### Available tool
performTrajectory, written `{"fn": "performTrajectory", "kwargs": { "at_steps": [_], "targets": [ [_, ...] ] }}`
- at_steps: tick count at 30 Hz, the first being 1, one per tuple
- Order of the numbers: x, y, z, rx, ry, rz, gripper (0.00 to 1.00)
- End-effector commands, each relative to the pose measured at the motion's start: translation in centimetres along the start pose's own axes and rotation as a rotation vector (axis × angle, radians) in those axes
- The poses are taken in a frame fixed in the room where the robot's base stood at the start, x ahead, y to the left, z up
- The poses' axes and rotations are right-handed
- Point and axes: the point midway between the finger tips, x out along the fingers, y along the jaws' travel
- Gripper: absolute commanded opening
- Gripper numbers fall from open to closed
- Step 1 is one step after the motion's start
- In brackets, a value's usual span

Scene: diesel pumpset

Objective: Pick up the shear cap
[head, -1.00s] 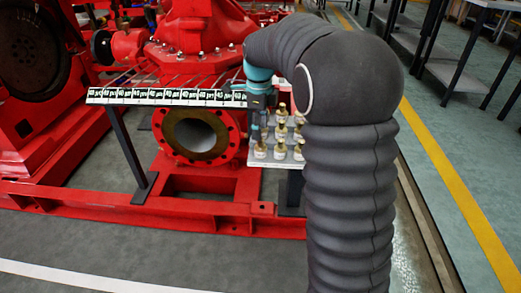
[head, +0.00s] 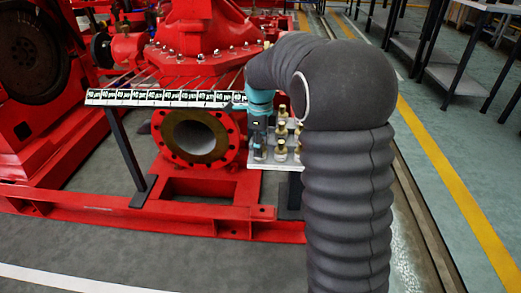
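Several small brass-topped pieces with pale bases (head: 280,150) stand upright in rows on a light grey plate (head: 262,164). They look alike, and I cannot tell which one is the shear cap. My gripper (head: 259,152) points down over the plate's left side, at the near-left piece. It covers most of that piece. The fingers are dark and small here, so whether they are open, shut or touching the piece cannot be seen. My arm hides the right part of the plate.
Grey floor lies in front.

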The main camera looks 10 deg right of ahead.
Motion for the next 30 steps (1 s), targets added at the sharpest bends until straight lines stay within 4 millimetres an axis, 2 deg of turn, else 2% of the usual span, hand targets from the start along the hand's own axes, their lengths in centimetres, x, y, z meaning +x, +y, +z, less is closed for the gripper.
{"fn": "performTrajectory", "kwargs": {
  "at_steps": [8, 11, 24, 30],
  "targets": [
    [-0.1, 0.0, 0.0, 0.000, 0.000, -0.001, 0.06],
    [-0.7, 0.0, 0.0, 0.000, -0.001, -0.001, 0.06],
    [-8.2, 0.0, 0.0, 0.000, -0.001, -0.002, 0.06],
    [-9.9, 0.0, 0.0, 0.000, -0.001, -0.001, 0.06]
  ]
}}
